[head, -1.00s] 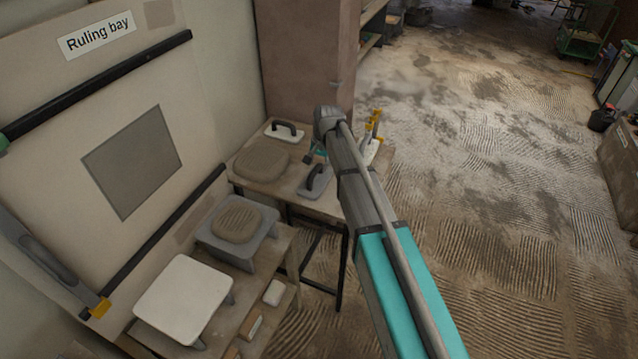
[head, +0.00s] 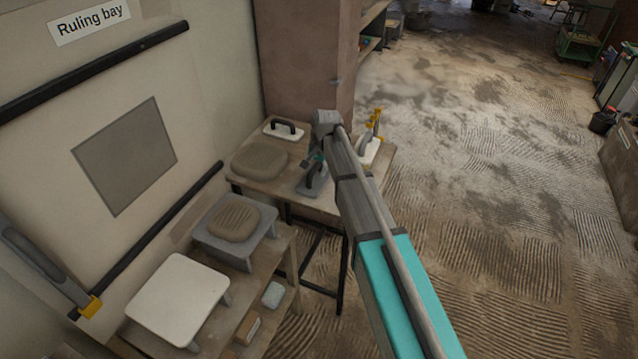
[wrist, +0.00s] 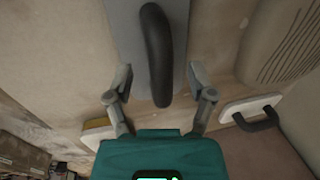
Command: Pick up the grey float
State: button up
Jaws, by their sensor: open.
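The grey float (head: 311,188) lies on the bench with its black handle up. In the wrist view the float (wrist: 126,28) shows as a grey plate with a dark curved handle (wrist: 157,52) running lengthwise. My gripper (head: 317,163) is just above the float in the head view, partly hidden by my arm. In the wrist view my gripper (wrist: 159,78) is open, one finger on each side of the handle, with a gap to it on both sides. Nothing is held.
On the bench (head: 327,205), a white float with a black handle (head: 283,130) stands at the back. A mound of plaster (head: 260,163) lies left of the grey float. Yellow-handled tools (head: 372,140) are to the right. A grey stand (head: 262,225) and white stand (head: 178,295) are nearer.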

jog(key=shift+a+f+b, duration=0.1)
jog(key=shift+f+b, duration=0.25)
jog(key=shift+f, duration=0.25)
grip_shut()
dwell(0.4)
